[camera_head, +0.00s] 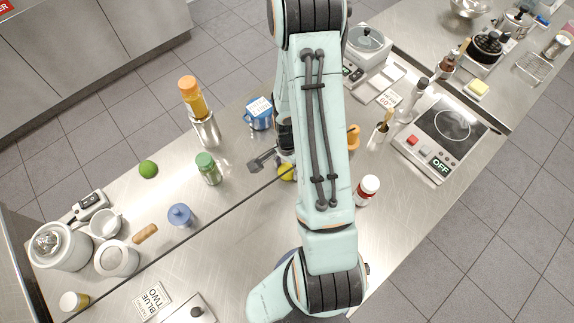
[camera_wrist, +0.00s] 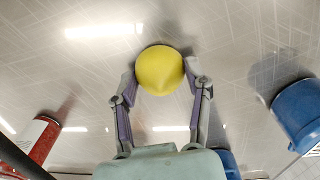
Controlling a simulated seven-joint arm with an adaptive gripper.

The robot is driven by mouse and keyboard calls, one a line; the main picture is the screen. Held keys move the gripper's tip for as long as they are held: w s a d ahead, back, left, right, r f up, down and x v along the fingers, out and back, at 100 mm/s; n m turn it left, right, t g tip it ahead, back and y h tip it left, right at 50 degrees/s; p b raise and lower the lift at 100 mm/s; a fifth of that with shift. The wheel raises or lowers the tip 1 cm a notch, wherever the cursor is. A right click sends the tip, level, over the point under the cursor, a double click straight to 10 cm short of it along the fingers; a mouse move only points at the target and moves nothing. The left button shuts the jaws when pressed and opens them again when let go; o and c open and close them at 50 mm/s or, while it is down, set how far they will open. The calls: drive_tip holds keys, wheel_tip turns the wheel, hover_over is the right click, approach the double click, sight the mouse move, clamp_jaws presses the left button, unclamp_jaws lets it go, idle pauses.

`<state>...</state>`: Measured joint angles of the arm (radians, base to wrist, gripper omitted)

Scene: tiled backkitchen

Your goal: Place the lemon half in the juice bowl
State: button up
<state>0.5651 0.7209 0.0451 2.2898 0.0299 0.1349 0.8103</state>
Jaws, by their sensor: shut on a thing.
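The lemon half (camera_wrist: 160,70) is a smooth yellow rounded piece between the two fingertips of my gripper (camera_wrist: 160,80) in the wrist view. My gripper is shut on it, with a finger on each side. In the head view the lemon half (camera_head: 286,173) shows as a yellow patch beside my arm, partly hidden by it. A grey finger of my gripper (camera_head: 263,160) shows to its left. White round vessels stand at the left end of the counter, one in front (camera_head: 117,259) and a smaller one (camera_head: 106,224) behind. I cannot tell which vessel is the juice bowl.
A green-lidded jar (camera_head: 209,169), a blue lidded pot (camera_head: 180,215), a lime (camera_head: 148,169) and a brown handle-like piece (camera_head: 145,233) stand left of my arm. A blue tin (camera_head: 258,113) is behind.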

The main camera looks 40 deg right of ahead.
sight(287, 167)
drive_tip(key=shift+f, duration=0.1)
drive_tip(key=o, duration=1.1)
drive_tip(key=shift+o, duration=0.2)
wheel_tip(287, 167, up, 11)
drive_tip(key=s+a+r+n, duration=0.4)
drive_tip(key=a+r+n, duration=0.6)
drive_tip(key=a, duration=0.1)
drive_tip(key=shift+s+a+r+y, duration=0.2)
drive_tip(key=shift+s+r+y, duration=0.1)
drive_tip(key=shift+s+r, duration=0.1)
drive_tip(key=shift+o, duration=0.5)
drive_tip(key=s+a+r+n, duration=0.2)
drive_tip(key=s+a+n, duration=0.2)
drive_tip(key=s+n, duration=0.2)
drive_tip(key=shift+r, duration=0.3)
drive_tip(key=shift+s+a+n, duration=0.2)
drive_tip(key=shift+s+n, duration=0.1)
